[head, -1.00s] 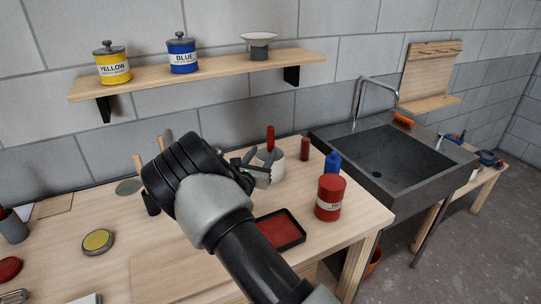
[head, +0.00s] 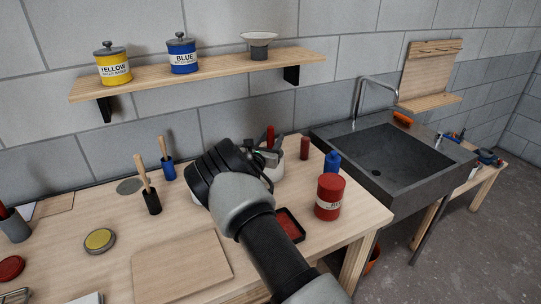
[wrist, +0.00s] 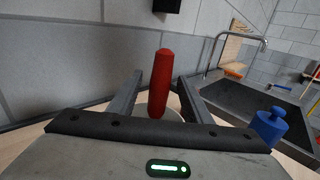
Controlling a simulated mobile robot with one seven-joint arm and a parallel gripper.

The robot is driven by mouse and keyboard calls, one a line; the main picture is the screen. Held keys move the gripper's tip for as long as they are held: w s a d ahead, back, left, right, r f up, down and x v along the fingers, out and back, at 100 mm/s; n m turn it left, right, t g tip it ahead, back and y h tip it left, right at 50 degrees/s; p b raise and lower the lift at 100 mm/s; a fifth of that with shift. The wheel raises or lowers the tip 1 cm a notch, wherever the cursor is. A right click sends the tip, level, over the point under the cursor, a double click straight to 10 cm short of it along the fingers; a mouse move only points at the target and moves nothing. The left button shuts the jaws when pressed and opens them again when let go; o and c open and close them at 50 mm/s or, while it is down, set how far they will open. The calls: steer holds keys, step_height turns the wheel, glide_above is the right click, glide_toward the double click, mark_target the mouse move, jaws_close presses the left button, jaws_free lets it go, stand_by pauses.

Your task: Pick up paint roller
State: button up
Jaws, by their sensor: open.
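A red handle (head: 270,137) stands upright in a white pot (head: 279,171) at the back of the bench; it appears to be the paint roller's, but its lower end is hidden in the pot. My gripper (head: 268,154) is open at the pot, and my wrist covers much of the pot in the head view. In the wrist view the red handle (wrist: 161,82) rises between the two open fingers of my gripper (wrist: 160,78), with a gap on both sides. The pot's pale rim (wrist: 158,110) shows below it.
A red paint tray (head: 289,226) lies in front. A shelf (head: 210,67) hangs above.

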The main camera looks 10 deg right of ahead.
jaws_close()
steer(key=shift+r, duration=0.15)
